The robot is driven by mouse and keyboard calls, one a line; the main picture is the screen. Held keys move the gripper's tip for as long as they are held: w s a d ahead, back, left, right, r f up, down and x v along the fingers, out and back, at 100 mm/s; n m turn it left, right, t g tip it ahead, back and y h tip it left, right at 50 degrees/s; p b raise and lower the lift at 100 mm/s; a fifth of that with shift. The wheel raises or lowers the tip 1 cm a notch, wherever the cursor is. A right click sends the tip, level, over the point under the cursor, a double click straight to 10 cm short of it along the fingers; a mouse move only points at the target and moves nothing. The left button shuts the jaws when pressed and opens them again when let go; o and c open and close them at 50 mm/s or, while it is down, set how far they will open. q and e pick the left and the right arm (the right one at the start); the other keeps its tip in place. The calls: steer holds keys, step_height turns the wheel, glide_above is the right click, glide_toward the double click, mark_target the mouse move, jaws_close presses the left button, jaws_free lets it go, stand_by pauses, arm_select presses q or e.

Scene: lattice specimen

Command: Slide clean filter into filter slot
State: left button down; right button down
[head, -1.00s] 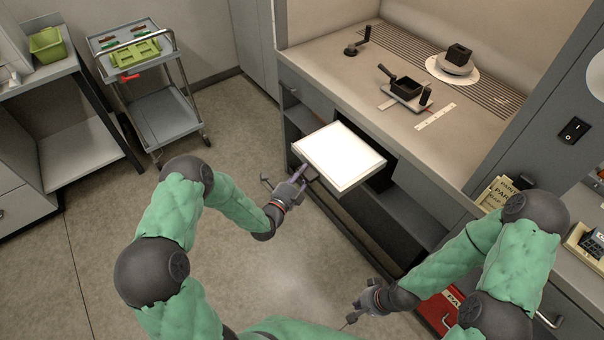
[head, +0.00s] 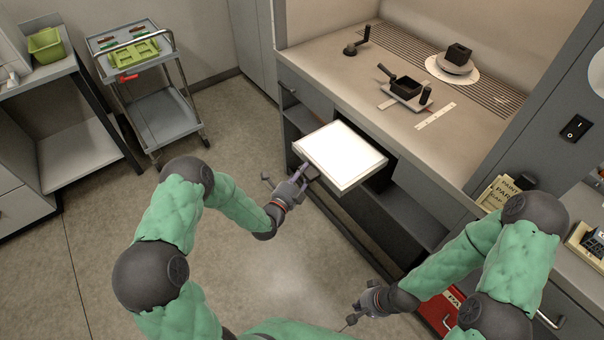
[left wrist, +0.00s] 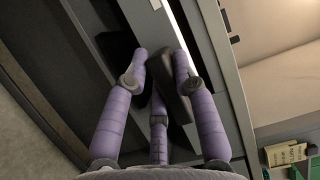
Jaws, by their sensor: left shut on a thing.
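The clean filter (head: 342,152) is a flat white square panel with a pale frame. It lies roughly level, partly in the dark filter slot (head: 379,179) under the counter, with much of it sticking out of the cabinet front. My left gripper (head: 300,179) is at its near left edge. In the left wrist view its purple fingers (left wrist: 160,85) are closed around a dark handle (left wrist: 179,92), with a bright white strip of the filter (left wrist: 172,20) beyond. The slot's inside is mostly hidden by the filter. My right gripper (head: 352,314) is low, away from the filter; its fingers are too small to judge.
The counter (head: 345,85) above holds a black pan-like vessel (head: 405,89), a crank (head: 358,42) and a dark block on a round plate (head: 456,66). Open shelves (head: 410,215) lie below the slot. A grey trolley (head: 165,115) stands far left; the floor between is clear.

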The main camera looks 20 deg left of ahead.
mark_target(320, 163)
arm_select(q)
steer(key=shift+w+d+r+b, duration=0.1)
steer(key=shift+w+d+b, duration=0.35)
steer(key=shift+w, duration=0.25)
steer(key=shift+w+d+b, duration=0.35)
steer(key=shift+w+d, duration=0.2)
steer(key=shift+w, duration=0.15)
steer(key=shift+w+d+b, duration=1.05)
steer(key=shift+w+d, duration=0.15)
steer(key=shift+w, duration=0.3)
steer(key=shift+f, duration=0.4)
steer(key=shift+w+d, duration=0.1)
